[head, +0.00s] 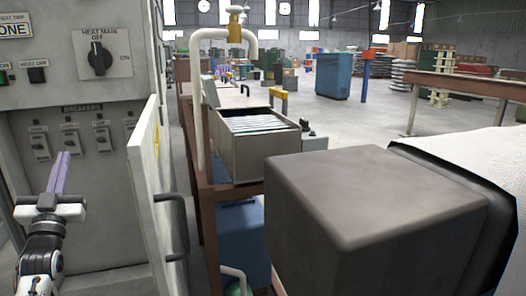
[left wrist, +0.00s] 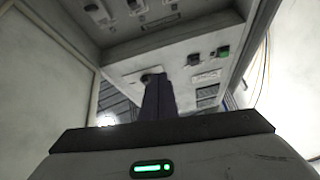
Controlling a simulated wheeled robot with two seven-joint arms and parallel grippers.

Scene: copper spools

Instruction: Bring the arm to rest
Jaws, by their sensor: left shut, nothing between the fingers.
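My left gripper (head: 60,172) shows at the lower left of the head view, its purple-grey fingers pointing up and shut together with nothing between them. It is in front of the open electrical cabinet (head: 75,92), just below and beside the row of breakers (head: 70,139). In the left wrist view the closed fingers (left wrist: 158,100) point up toward a light panel with a dark knob and small buttons. My right gripper is not seen in either view.
The cabinet's open door (head: 152,190) stands close to the right of my left gripper. A large grey-brown box-shaped block (head: 370,200) fills the right foreground. Behind it, an open bin (head: 255,140) sits on a brown frame. Open floor lies farther back.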

